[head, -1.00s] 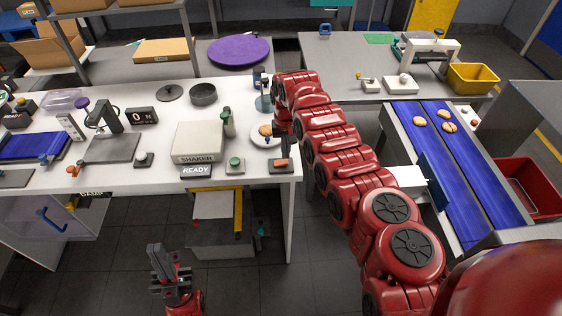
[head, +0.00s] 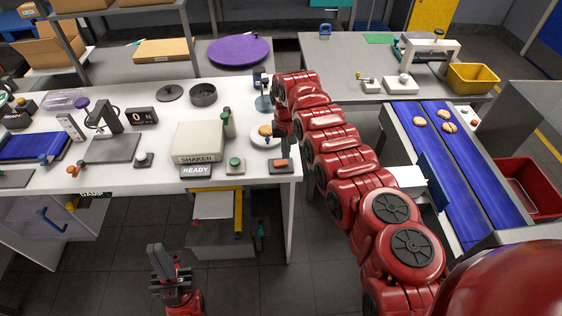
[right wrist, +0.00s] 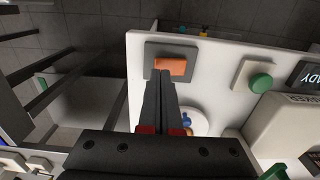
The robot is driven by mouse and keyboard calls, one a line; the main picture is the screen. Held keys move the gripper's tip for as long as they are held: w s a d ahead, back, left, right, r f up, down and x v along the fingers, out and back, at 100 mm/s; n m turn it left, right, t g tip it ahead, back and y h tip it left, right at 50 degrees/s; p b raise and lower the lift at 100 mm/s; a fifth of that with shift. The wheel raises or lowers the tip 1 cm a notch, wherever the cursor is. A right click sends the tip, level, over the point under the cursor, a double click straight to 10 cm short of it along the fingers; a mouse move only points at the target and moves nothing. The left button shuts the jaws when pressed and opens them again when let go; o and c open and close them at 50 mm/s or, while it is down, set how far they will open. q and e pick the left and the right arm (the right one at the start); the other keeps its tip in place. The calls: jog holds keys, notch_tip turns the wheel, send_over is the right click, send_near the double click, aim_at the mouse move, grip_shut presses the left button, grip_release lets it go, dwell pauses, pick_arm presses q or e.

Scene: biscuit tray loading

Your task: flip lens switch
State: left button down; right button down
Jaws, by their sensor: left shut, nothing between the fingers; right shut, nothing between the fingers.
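The orange rocker switch (head: 281,163) sits on a dark base at the front right corner of the white table. It also shows in the right wrist view (right wrist: 170,67), just beyond my fingertips. In the head view the right gripper (head: 281,138) is partly hidden by my own arm, above and behind the switch. My left gripper (head: 156,252) is shut and empty, low over the floor in front of the table.
A white plate (head: 258,140) with a biscuit (head: 265,130) stands just behind the switch. A green button (head: 235,163), the READY sign (head: 196,171) and the shaker (head: 199,141) are to its left. A blue conveyor (head: 460,185) with biscuits runs at the right.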

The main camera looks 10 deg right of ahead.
aim_at(286, 161)
jog(key=shift+f+b, duration=0.9)
jog(key=shift+f, duration=0.15)
dwell(0.9)
jog(key=shift+r+p, duration=1.05)
jog(key=shift+r, duration=0.2)
notch_tip(286, 161, up, 2)
jog(key=shift+r+p, duration=0.1)
jog(key=shift+p, duration=0.45)
jog(key=shift+r+p, duration=0.35)
jog(key=shift+r, duration=0.85)
jog(key=shift+f, duration=0.1)
